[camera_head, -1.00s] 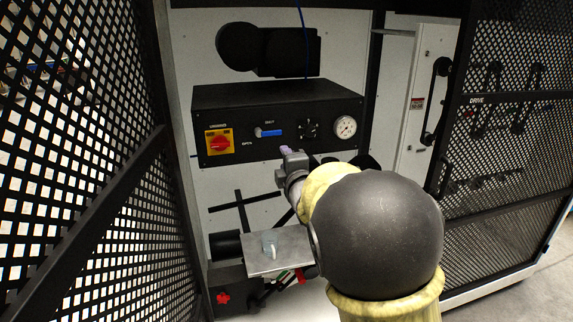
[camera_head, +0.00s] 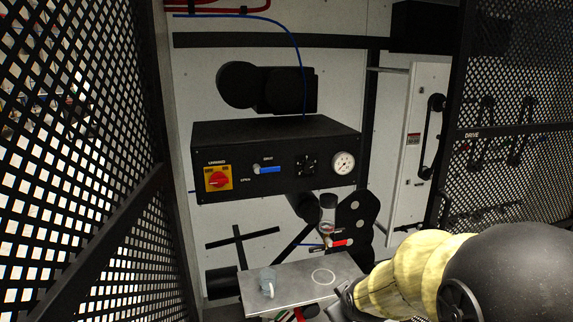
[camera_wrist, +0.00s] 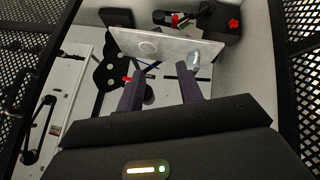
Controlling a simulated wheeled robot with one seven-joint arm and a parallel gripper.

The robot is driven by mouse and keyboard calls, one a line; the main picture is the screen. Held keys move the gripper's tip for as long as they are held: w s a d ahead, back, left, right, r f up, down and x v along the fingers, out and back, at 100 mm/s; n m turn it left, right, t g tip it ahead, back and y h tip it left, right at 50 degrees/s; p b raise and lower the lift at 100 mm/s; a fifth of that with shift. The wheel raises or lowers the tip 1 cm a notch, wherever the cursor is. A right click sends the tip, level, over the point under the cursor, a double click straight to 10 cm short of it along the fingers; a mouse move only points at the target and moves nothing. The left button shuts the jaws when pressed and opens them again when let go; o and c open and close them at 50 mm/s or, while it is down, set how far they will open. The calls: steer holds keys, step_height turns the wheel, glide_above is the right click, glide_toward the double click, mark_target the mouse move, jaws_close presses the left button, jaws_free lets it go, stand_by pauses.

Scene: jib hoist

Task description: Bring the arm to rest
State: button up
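My gripper (camera_wrist: 161,84) shows in the wrist view with its two dark fingers apart and nothing between them. Beyond the fingertips, apart from them, is a grey metal shelf plate (camera_wrist: 170,45). In the head view my yellow and black arm lies at the lower right, and its wrist end is low beside the right edge of the shelf plate (camera_head: 300,283). The fingers cannot be made out there. A small clear cup (camera_head: 267,282) stands on the plate's left part and also shows in the wrist view (camera_wrist: 194,60).
A black control box (camera_head: 275,160) carries a red rotary switch (camera_head: 218,180), a blue-handled valve (camera_head: 269,169) and a gauge (camera_head: 344,163). Below it is a small regulator (camera_head: 327,222). Mesh panels stand at the left (camera_head: 75,170) and right (camera_head: 520,130).

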steer(key=s+d+f+m+g, duration=0.1)
steer(key=s+f+m+g, duration=0.15)
steer(key=s, duration=0.45)
steer(key=s+d+f+m+g, duration=0.1)
steer(key=s+f+m+g, duration=0.2)
steer(key=s, duration=0.5)
steer(key=w+p+v, duration=0.3)
steer(key=p+v, duration=1.4)
steer(key=shift+w+r+m, duration=0.4)
steer(key=shift+w+m, duration=0.05)
steer(key=shift+w, duration=0.1)
